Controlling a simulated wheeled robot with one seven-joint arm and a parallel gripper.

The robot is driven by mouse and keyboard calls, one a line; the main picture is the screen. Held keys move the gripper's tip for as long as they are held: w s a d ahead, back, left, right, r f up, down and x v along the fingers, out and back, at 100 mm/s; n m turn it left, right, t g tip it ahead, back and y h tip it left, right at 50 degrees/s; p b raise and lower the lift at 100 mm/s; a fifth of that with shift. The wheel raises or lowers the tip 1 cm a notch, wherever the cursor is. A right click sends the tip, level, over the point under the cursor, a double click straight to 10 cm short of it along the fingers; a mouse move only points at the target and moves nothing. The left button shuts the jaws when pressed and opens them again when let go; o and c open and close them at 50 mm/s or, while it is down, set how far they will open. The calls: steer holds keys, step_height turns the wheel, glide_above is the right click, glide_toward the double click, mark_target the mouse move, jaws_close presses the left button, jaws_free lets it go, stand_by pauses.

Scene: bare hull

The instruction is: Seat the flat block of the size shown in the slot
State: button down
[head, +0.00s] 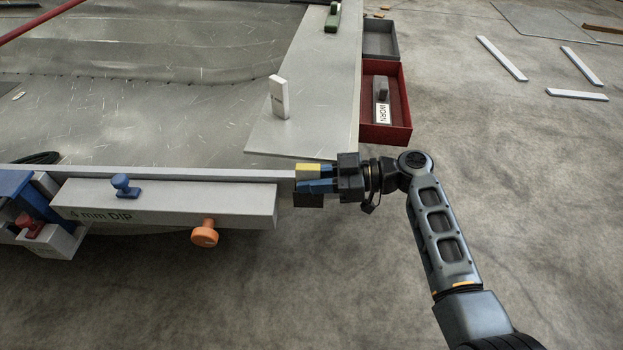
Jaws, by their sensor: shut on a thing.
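My gripper (303,181) is at the right end of a long grey bar (170,199) marked "4 mm DIP", along the near edge of the metal panel. Its blue fingers point left and are shut on a small piece that they mostly hide. A yellow patch (308,169) shows at the far fingertip and a dark patch (307,200) below the near one. I cannot tell which belongs to the held piece. A pale flat block (279,97) stands upright on the grey plate (320,110). The slot is not clearly visible.
A red tray (400,133) labelled "WORN" holds a dark grey block (381,88); a grey tray (381,52) is behind it. The bar carries a blue knob (122,182) and an orange knob (205,234). White strips (501,58) lie on open floor at right.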

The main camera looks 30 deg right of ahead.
steer(key=c, duration=0.9)
jaws_free()
steer(key=shift+r, duration=0.1)
steer(key=v, duration=1.2)
steer(key=shift+p, duration=0.3)
steer(key=shift+d, duration=0.1)
